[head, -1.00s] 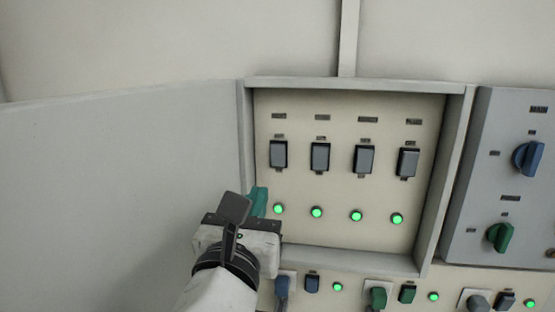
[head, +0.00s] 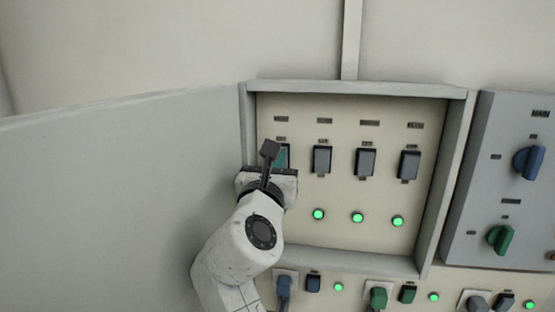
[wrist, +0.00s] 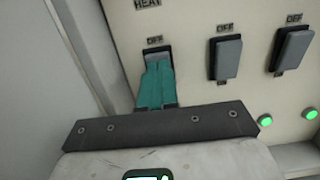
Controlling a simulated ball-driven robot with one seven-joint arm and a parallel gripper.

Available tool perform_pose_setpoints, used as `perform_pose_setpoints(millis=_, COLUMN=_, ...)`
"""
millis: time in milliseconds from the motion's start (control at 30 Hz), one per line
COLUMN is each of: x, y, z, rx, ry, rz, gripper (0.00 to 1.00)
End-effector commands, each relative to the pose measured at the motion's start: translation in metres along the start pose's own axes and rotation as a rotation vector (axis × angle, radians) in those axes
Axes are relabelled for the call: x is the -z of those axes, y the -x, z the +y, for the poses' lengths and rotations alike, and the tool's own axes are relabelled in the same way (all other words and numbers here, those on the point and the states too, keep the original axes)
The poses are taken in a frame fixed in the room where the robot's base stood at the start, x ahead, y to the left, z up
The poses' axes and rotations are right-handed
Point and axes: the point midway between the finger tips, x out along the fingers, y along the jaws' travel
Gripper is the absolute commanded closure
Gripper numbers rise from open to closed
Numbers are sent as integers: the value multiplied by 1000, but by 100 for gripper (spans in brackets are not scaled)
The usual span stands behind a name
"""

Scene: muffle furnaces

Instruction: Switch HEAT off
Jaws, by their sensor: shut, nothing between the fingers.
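The HEAT switch (wrist: 157,56) is the leftmost grey rocker in the recessed panel, under a HEAT label (wrist: 148,3) and an OFF mark. In the wrist view my gripper (wrist: 158,68) is shut and empty, its teal fingertips at the switch's face and covering its lower part. I cannot tell for certain whether they touch. In the head view my gripper (head: 282,156) is in front of the same switch and hides most of it. The green lamp below that switch is hidden behind my arm in the head view.
Three more grey rockers stand to the right, the nearest (head: 321,159) close by. Green lamps (head: 318,214) glow below them. The open door (head: 120,190) and recess frame (head: 246,130) lie left. A grey panel with blue (head: 528,161) and green (head: 500,238) knobs is at right.

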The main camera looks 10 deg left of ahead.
Motion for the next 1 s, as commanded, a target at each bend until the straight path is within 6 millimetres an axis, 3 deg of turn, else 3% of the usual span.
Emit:
perform_pose_setpoints(millis=467, x=0, y=-7, z=0, rx=-1, ry=0, rz=0, gripper=100)
perform_pose_setpoints(millis=733, x=-12, y=-19, z=-1, rx=0, ry=3, rz=-2, gripper=100)
perform_pose_setpoints(millis=1000, x=-8, y=-20, z=-2, rx=1, ry=-4, rz=-5, gripper=100)
